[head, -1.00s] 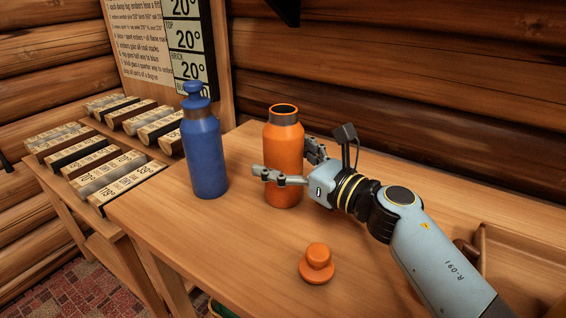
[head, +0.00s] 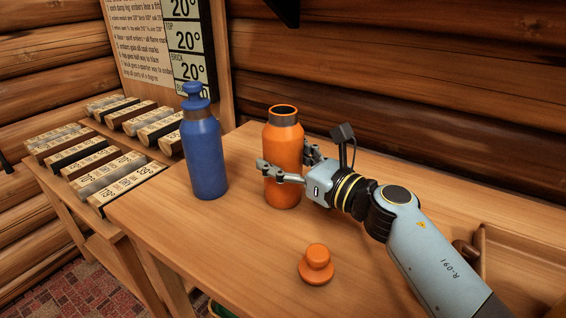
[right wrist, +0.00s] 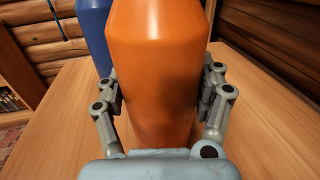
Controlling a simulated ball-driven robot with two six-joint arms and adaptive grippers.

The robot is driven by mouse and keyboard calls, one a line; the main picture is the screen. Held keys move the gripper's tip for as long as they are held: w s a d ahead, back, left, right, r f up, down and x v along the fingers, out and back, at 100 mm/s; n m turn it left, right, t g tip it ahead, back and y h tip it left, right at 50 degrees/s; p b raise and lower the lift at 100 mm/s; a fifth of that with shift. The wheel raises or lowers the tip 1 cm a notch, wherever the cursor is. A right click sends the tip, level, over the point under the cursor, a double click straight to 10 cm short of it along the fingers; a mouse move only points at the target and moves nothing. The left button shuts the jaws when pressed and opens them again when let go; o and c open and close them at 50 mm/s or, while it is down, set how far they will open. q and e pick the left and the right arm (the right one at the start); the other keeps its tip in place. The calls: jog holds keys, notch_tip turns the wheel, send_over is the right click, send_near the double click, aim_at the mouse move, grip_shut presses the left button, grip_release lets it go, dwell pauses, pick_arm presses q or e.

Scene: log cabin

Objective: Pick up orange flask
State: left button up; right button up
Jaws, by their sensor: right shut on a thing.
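The orange flask (head: 283,150) stands upright and uncapped on the wooden table, its dark neck open at the top. My right gripper (head: 288,172) comes in from the right and is shut on the flask's body. In the right wrist view the orange flask (right wrist: 157,80) fills the middle, with a finger of the right gripper (right wrist: 160,98) against each side. The flask's base appears to rest on the table. My left gripper is not in view.
A blue flask (head: 203,155) with its stopper stands left of the orange one. An orange stopper (head: 316,264) lies in front on the table (head: 240,270). A wooden tray (head: 525,262) is at the right. Several labelled blocks (head: 125,185) sit on a rack at the left.

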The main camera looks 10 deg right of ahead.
aim_at(284, 136)
jog(key=shift+r, duration=0.2)
jog(key=shift+r+p, duration=0.95)
jog(key=shift+r, duration=0.9)
jog(key=shift+d+r, duration=0.1)
jog(key=shift+r, duration=0.2)
jog(key=s+d+r+p, duration=0.1)
jog(key=s+d+r, duration=0.4)
jog(key=d, duration=0.4)
jog(key=shift+s+d+r+p, duration=0.4)
jog(key=shift+r, duration=0.3)
